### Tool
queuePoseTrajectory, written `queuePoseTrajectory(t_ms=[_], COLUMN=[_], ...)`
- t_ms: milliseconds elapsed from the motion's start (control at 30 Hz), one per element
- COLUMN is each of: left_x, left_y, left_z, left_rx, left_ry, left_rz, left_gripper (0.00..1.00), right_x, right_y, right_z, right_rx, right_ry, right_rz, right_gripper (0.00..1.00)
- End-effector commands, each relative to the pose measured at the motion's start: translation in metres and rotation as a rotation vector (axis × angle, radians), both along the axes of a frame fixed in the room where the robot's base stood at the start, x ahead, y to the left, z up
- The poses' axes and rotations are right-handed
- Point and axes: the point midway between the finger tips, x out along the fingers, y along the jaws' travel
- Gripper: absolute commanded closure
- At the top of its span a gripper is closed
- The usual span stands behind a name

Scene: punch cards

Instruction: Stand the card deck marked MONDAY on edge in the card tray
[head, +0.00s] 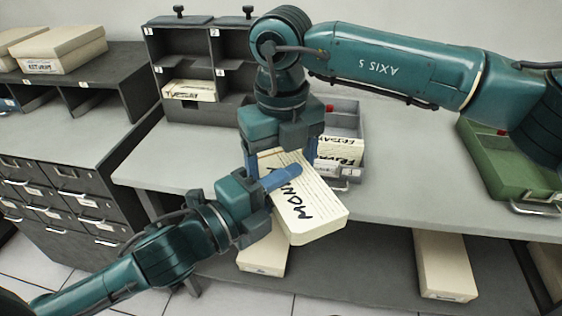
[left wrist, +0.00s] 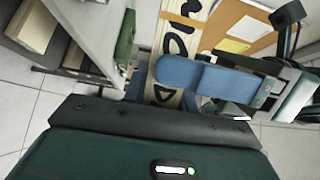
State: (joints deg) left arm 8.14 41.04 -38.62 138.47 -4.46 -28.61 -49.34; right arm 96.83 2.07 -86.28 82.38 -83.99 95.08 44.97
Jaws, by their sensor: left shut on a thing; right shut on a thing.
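The cream card deck marked MONDAY (head: 312,208) is held in the air at the front edge of the table, tilted, with part of its lettering covered. My left gripper (head: 278,180) is shut on it from the left; a blue finger lies across its marked face. My right gripper (head: 280,158) comes from above and is shut on its far end. In the left wrist view the deck (left wrist: 182,42) stands behind a blue finger. A grey tray (head: 346,104) behind my right gripper holds a deck marked FRIDAY (head: 340,150); my right gripper hides its left part.
A dark numbered pigeonhole rack (head: 180,48) stands at the back, with a deck (head: 190,90) in one compartment. A green tray (head: 482,160) is at the right. Drawers (head: 60,200) stand left. Boxes (head: 440,265) sit on the shelf below. The table's front right is clear.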

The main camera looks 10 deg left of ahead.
Motion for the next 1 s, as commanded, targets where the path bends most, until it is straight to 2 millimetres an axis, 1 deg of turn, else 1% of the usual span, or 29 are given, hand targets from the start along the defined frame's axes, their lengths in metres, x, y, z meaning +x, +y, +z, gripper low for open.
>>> queuePoseTrajectory(t_ms=[33,67,300,333,633,867,967,1000], left_x=[0.0,0.0,0.0,0.0,0.0,-0.001,-0.008,-0.013], left_y=[0.0,-0.001,-0.001,-0.001,-0.001,-0.001,-0.008,-0.014], left_z=[0.001,0.001,0.001,0.001,0.0,0.0,-0.002,-0.003], left_rx=[-0.003,-0.003,-0.003,-0.002,-0.001,-0.004,-0.036,-0.063], left_ry=[-0.003,-0.003,-0.003,-0.002,0.0,0.002,0.017,0.029], left_rz=[-0.002,-0.002,-0.003,-0.003,-0.002,-0.004,-0.03,-0.052], left_gripper=[1.0,1.0,1.0,0.72,0.47,0.47,0.47,0.47], right_x=[-0.002,-0.003,-0.004,-0.004,-0.003,-0.002,-0.002,-0.002], right_y=[0.002,0.002,0.004,0.004,0.003,0.002,0.002,0.002], right_z=[0.0,0.0,0.001,0.001,0.001,0.001,0.001,0.001], right_rx=[0.005,0.005,0.007,0.009,0.006,0.005,0.005,0.005], right_ry=[0.004,0.004,0.005,0.005,0.003,0.002,0.002,0.002], right_rz=[0.007,0.007,0.01,0.011,0.007,0.005,0.005,0.005], right_gripper=[0.37,0.39,0.59,0.6,0.6,0.6,0.6,0.6])
